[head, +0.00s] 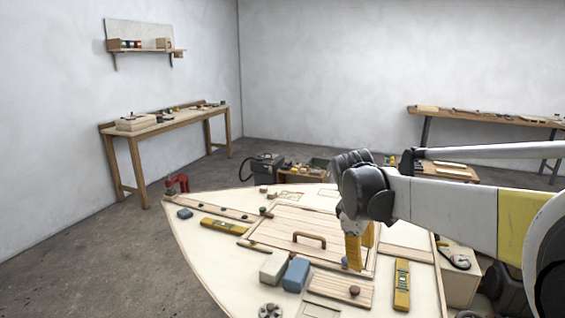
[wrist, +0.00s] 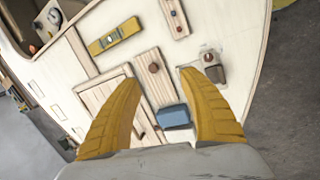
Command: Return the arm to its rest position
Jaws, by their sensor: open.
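My gripper (head: 358,245) has yellow fingers and points down over the right part of the plywood hull (head: 208,268) in the head view. The wrist view shows both fingers (wrist: 160,105) spread apart with nothing held between them. Beyond them lie a blue block (wrist: 173,116) and a slatted wooden panel with a round knob (wrist: 153,69). My arm reaches in from the right edge of the head view. Whether the fingertips touch the hull cannot be told from the head view.
On the hull are a hatch with a wooden handle (head: 310,239), a cream block (head: 274,266), a blue block (head: 296,274), yellow levels (head: 402,285) and a red clamp (head: 177,183). Benches (head: 165,128) stand along the walls. Grey floor (head: 90,262) at the left is clear.

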